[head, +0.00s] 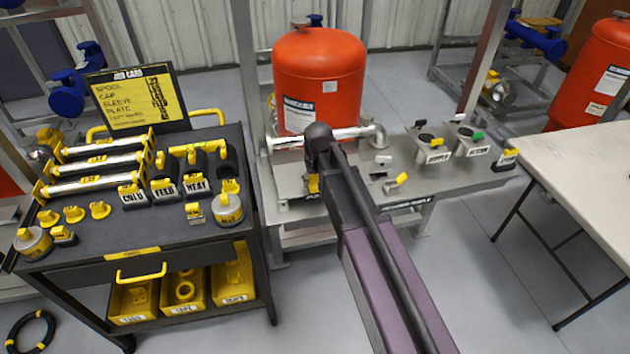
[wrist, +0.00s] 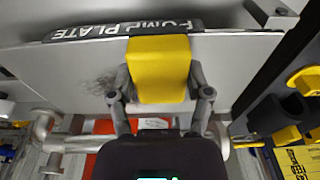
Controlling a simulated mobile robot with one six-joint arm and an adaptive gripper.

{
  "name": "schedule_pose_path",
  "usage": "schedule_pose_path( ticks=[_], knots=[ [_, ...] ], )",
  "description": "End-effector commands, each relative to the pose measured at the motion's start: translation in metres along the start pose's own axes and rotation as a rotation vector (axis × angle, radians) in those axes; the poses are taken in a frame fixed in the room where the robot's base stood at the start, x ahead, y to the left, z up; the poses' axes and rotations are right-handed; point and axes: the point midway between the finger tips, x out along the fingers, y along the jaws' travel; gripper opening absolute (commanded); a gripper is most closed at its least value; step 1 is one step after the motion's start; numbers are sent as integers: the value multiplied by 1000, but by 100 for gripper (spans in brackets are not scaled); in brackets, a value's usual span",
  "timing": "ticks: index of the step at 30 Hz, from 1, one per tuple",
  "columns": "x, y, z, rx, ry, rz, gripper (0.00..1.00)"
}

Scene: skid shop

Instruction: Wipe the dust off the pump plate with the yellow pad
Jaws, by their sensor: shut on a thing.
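My gripper (wrist: 159,88) is shut on the yellow pad (wrist: 159,68), with one finger on each side of it. The pad is over the grey pump plate (wrist: 60,70), near the edge with the PUMP PLATE label; I cannot tell whether it touches. A dark smudge of dust (wrist: 92,84) lies on the plate just left of the pad in the wrist view. In the head view the pad (head: 313,184) shows as a small yellow patch beside my arm. My arm hides much of the plate and the gripper there.
A red tank (head: 320,75) and a silver pipe (head: 345,133) stand behind the plate. Labelled fittings (head: 470,140) stand on the skid to the right. A dark cart (head: 150,230) with spools and yellow-marked parts is at left; a pale table (head: 585,170) is at right.

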Motion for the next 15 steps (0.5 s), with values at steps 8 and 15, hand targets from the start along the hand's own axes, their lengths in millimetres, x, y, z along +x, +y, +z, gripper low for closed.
schedule_pose_path(
  ticks=[8, 15],
  knots=[
    [3, 14, 0, 1, 0, 0, 26],
    [3, 17, 0, 0, -1, 1, 27]
  ],
)
